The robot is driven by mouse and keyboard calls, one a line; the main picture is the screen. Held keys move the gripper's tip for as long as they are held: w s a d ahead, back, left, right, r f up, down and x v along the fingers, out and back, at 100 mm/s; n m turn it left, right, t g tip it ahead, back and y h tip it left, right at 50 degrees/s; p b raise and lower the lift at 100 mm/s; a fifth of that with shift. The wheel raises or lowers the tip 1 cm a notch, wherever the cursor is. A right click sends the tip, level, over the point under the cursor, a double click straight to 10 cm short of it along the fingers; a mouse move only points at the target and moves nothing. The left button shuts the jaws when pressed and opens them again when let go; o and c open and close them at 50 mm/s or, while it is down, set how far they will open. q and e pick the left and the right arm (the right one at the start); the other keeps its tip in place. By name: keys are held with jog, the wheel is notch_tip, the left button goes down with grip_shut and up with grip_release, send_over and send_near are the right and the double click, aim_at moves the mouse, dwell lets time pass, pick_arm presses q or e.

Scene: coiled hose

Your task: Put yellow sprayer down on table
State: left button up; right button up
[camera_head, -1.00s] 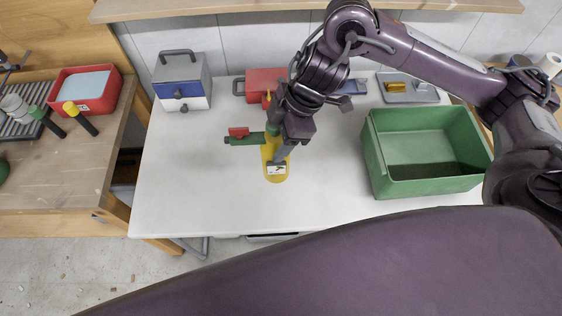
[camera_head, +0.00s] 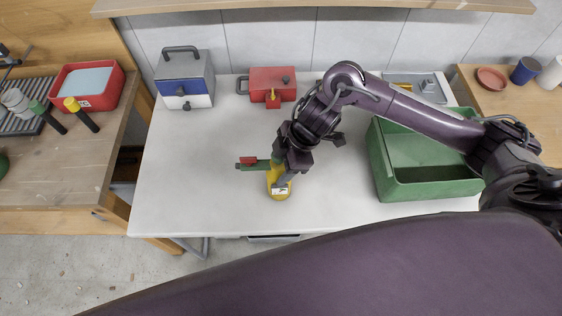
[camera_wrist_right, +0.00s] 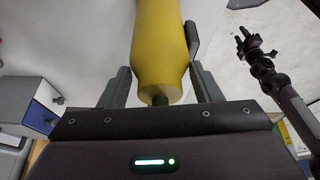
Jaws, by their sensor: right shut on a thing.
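The yellow sprayer (camera_head: 277,191) has a green head (camera_head: 253,165) with a red part, pointing left. It is at the middle front of the white table (camera_head: 190,205). My right gripper (camera_head: 284,178) is shut on it and covers part of its body. In the right wrist view the yellow body (camera_wrist_right: 162,45) stands between the two grey fingers (camera_wrist_right: 160,85). I cannot tell whether its base touches the table. My left gripper does not show in the head view.
A green crate (camera_head: 435,190) stands to the right on the table. A red case (camera_head: 272,80) and a grey-blue toolbox (camera_head: 184,78) stand at the back. The table's left front is clear. A wooden bench (camera_head: 50,190) with a red tray (camera_head: 112,84) is at left.

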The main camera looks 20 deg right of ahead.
jog(key=o, duration=1.6)
jog(key=shift+f, duration=0.1)
jog(key=v, duration=1.2)
jog(key=shift+s+p, duration=0.1)
jog(key=shift+p, duration=0.2)
